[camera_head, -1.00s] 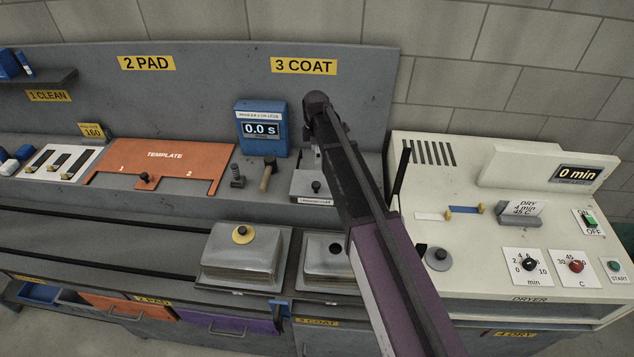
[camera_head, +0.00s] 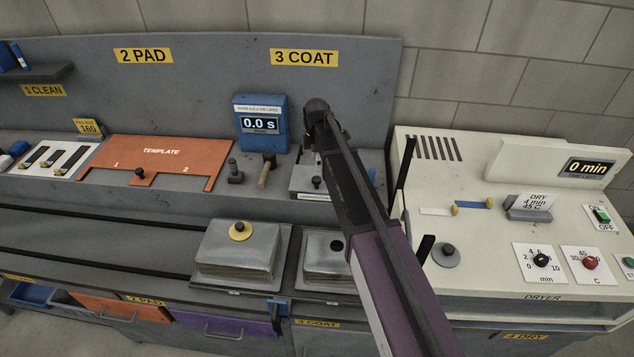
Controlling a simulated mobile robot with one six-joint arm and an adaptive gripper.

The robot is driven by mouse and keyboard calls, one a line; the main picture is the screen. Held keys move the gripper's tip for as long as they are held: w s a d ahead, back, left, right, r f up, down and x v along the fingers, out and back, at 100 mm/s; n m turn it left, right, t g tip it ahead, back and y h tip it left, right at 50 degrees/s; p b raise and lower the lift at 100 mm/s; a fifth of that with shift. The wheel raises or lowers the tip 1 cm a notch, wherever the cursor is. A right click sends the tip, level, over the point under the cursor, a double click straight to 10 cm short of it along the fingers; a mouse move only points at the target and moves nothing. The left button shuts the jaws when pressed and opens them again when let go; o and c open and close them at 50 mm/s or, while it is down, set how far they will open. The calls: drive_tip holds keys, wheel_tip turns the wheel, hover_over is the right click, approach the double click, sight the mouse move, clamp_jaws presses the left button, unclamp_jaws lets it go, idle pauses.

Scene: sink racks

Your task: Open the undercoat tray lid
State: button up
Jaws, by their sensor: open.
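Two grey lidded trays stand side by side on the bench's lower front ledge. I cannot tell which lid is the undercoat one. My arm crosses in front and hides part of the right tray. Two black fingers of my gripper (camera_head: 415,210) show right of the arm, apart and empty, over the dryer's left edge.
The cream dryer (camera_head: 470,290) with knobs and switches fills the right. A blue timer (camera_head: 262,124) reads 0.0 s. A purple drawer (camera_head: 225,318) stands slightly out below.

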sight(317, 178)
drive_tip(key=shift+f+b, duration=3.5)
drive_tip(key=shift+f, duration=0.3)
clamp_jaws()
